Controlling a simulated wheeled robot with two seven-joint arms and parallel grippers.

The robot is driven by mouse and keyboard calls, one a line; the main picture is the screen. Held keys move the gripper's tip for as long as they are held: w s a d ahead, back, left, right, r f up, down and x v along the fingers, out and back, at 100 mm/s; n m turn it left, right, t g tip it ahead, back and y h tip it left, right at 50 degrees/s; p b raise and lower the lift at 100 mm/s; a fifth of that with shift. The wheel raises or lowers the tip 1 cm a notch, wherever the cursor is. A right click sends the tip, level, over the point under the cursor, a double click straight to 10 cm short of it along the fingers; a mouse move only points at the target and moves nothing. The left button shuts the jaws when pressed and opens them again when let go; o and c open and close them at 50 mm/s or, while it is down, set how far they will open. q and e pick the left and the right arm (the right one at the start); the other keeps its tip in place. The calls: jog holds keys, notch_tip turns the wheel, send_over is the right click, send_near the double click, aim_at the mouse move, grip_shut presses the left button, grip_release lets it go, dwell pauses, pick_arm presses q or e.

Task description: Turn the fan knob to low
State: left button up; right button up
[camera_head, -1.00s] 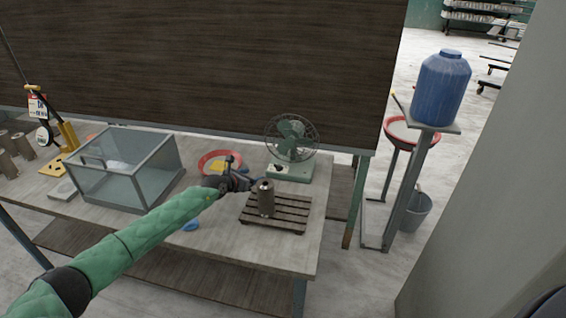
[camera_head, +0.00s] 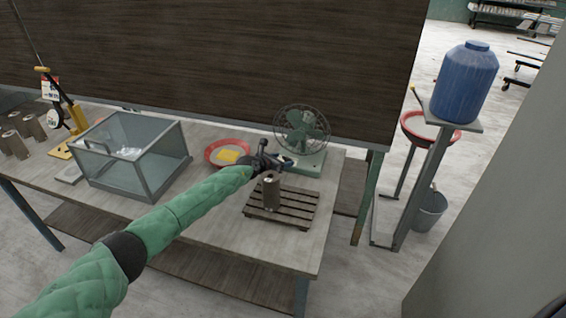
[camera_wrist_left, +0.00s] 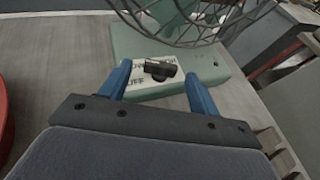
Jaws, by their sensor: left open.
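The green fan (camera_head: 304,128) stands at the back right of the table, its round wire guard facing front. In the left wrist view its base (camera_wrist_left: 212,66) carries a pale label plate (camera_wrist_left: 148,88) with a black knob (camera_wrist_left: 160,70) on it. The lettering around the knob is too small to read fully. My left gripper (camera_head: 272,160) reaches in from the left to just in front of the fan base. In the left wrist view its two blue fingers (camera_wrist_left: 159,84) are apart, one on each side of the knob. My right gripper is not in view.
A slatted wooden rack (camera_head: 296,212) with a grey cylinder (camera_head: 271,194) stands just in front of the gripper. A red bowl (camera_head: 211,152) with a yellow sponge-like piece is to its left. A glass box (camera_head: 128,172) stands farther left. The wire guard overhangs the knob.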

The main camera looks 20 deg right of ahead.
pick_arm(q)
jog(key=shift+w+d+f, duration=0.15)
jog(key=shift+w+d, duration=0.05)
jog(key=shift+d, duration=0.15)
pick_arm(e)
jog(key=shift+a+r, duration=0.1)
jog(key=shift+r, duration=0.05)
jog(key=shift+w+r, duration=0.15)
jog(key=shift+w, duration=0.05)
pick_arm(q)
jog(key=c, duration=1)
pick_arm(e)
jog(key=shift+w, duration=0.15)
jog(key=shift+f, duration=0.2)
